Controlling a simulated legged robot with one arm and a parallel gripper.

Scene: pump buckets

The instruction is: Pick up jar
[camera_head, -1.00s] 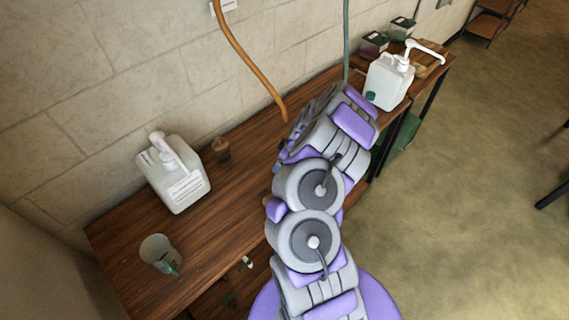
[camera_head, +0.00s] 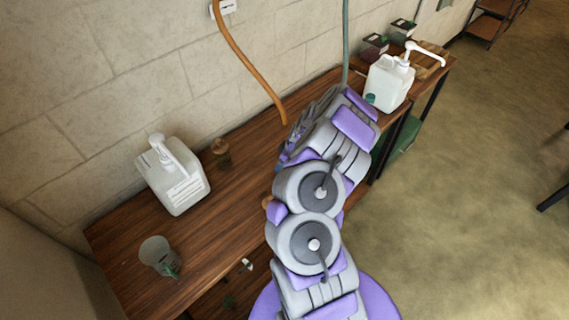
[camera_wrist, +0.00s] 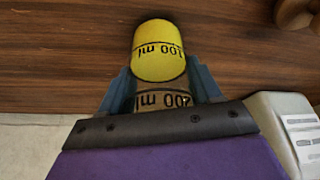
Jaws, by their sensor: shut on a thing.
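In the wrist view, a yellow jar (camera_wrist: 160,50) marked "100 ml" upside down sits between the blue fingers of my gripper (camera_wrist: 161,78). My gripper is shut on it, with the dark wooden tabletop behind. A brownish band (camera_wrist: 163,99) with the same marking shows nearer my palm; I cannot tell if it is part of the same jar. In the head view, my arm hides the gripper and the held jar. A small brown jar (camera_head: 221,152) stands on the table near the wall.
A white pump jug (camera_head: 174,178) stands on the wooden table (camera_head: 205,240) at left, near a clear beaker (camera_head: 157,254). Another white pump jug (camera_head: 388,82) stands at the far end. An orange hose (camera_head: 245,58) and a green hose (camera_head: 346,40) hang by the wall. Floor at right is open.

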